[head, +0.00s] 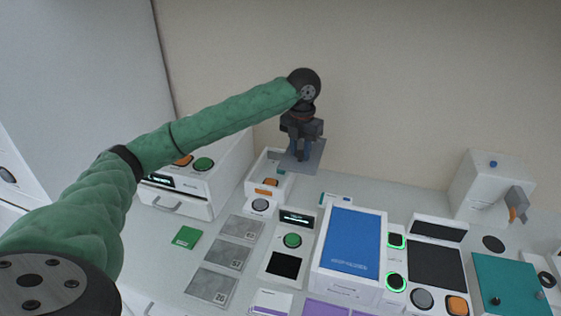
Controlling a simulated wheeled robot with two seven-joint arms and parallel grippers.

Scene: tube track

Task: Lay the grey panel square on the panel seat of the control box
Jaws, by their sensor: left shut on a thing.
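My left gripper (302,150) is shut on a grey panel (313,157). It holds the panel near the wall, above the back of the counter, over a small open white box (262,167). The panel looks roughly flat; its exact tilt and its height above the box are hard to tell. A white control unit (303,243) with a display, a green button and a black square (283,265) stands nearer. A wider unit with a large dark square (436,264) and green-ringed buttons is at right. I cannot tell which is the panel seat. My right gripper is out of view.
Grey numbered tiles (228,255) and a green tile (186,237) lie at left-centre. A white machine (197,172) stands behind my left arm. A blue-topped box (352,240) is at centre right. A white dispenser (492,187) and a teal-topped box (511,284) are at right.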

